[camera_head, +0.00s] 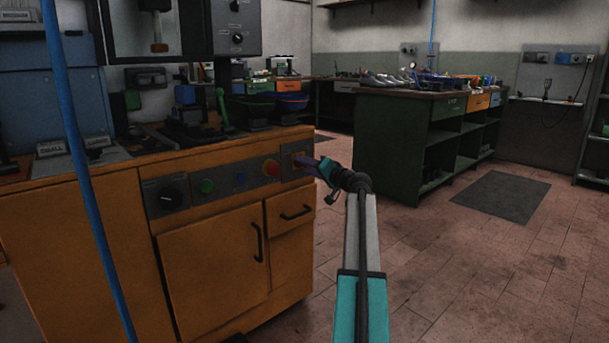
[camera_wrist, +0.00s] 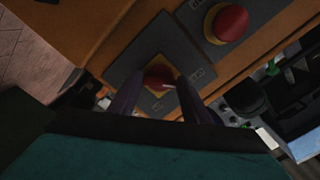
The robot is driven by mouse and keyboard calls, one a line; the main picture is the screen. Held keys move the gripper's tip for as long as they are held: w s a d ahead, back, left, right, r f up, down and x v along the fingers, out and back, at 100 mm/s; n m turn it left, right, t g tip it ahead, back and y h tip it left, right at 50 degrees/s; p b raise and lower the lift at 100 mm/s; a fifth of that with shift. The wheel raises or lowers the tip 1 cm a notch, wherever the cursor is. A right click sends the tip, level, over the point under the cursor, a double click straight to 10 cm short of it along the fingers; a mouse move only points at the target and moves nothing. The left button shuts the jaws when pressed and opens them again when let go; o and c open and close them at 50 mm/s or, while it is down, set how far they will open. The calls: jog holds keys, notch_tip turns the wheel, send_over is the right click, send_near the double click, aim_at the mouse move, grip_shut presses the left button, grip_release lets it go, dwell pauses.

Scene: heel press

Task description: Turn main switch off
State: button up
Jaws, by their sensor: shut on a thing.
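The main switch (camera_wrist: 157,72) is a red knob on a yellowish plate, set on a square dark plate on the machine's orange front. In the wrist view, the two dark fingers of my gripper (camera_wrist: 160,85) reach to either side of the knob and are shut on it. The fingers and their shadow hide part of it, and its exact turn position cannot be read. In the head view, my gripper (camera_head: 306,162) is at the right end of the control panel (camera_head: 222,186) and covers much of the switch (camera_head: 297,159).
A red mushroom button (camera_head: 271,167) sits just left of the switch; it is close by in the wrist view (camera_wrist: 230,22). A blue button (camera_head: 240,179), a green button (camera_head: 206,186) and a black dial (camera_head: 171,198) are farther left. Drawer and door handles project below.

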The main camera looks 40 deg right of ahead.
jog(key=shift+d+r+n+b, duration=0.1)
jog(key=shift+d+n+b, duration=0.05)
jog(key=shift+n+b, duration=0.4)
jog(key=shift+n, duration=0.25)
jog(key=o, duration=1.1)
jog(key=s+p, duration=0.1)
jog(key=s, duration=0.3)
jog(key=s+p, duration=0.2)
jog(key=s, duration=0.3)
jog(key=s+a+p, duration=0.1)
jog(key=s, duration=0.3)
jog(key=shift+s+p, duration=0.4)
